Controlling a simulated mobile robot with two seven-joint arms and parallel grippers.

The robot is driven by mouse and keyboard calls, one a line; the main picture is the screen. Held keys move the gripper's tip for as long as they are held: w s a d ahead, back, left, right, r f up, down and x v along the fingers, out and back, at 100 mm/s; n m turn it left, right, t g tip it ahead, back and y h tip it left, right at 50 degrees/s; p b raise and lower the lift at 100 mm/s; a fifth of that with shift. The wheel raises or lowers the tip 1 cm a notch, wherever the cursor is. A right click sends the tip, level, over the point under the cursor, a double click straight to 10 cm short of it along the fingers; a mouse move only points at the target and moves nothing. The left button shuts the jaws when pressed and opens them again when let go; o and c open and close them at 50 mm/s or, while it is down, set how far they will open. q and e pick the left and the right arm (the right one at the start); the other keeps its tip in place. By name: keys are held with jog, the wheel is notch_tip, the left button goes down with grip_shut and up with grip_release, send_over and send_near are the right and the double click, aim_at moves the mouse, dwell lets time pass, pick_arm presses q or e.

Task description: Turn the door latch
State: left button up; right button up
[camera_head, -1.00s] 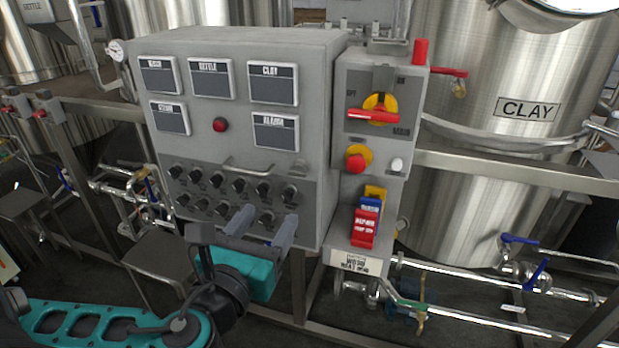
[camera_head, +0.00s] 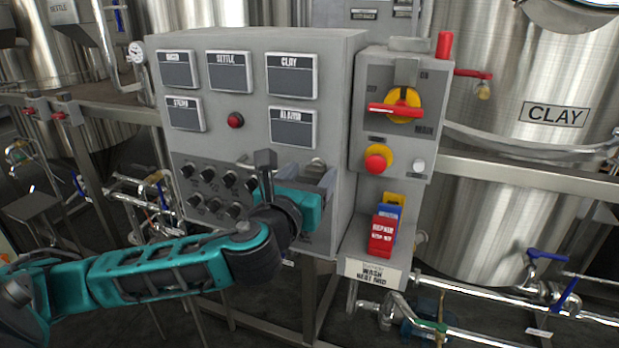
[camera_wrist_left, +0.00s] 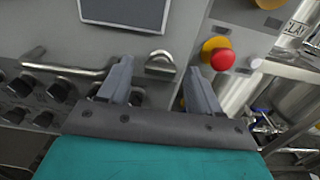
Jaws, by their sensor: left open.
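The door latch (camera_wrist_left: 160,66) is a small rounded metal piece on the front of the grey control cabinet (camera_head: 345,85). It also shows in the head view (camera_head: 316,164), just above my gripper. My left gripper (camera_wrist_left: 159,82) is open and empty, facing the cabinet. In the left wrist view the latch appears between its two fingertips. I cannot tell how much gap is left between the fingertips and the latch. In the head view my wrist hides part of the lower cabinet and my gripper (camera_head: 308,177) is partly hidden. My right gripper is not in view.
A bar handle (camera_wrist_left: 75,69) and several black knobs (camera_head: 208,174) are left of the latch. A red emergency button (camera_head: 377,161), a red-yellow switch (camera_head: 402,108) and red padlock tags (camera_head: 382,235) are to the right. Pipes (camera_head: 480,320) run low at right.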

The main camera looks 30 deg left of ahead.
pick_arm(q)
jog(key=shift+w, duration=0.1)
jog(key=shift+c, duration=0.5)
jog(key=c, duration=0.9)
jog(key=shift+c, duration=0.2)
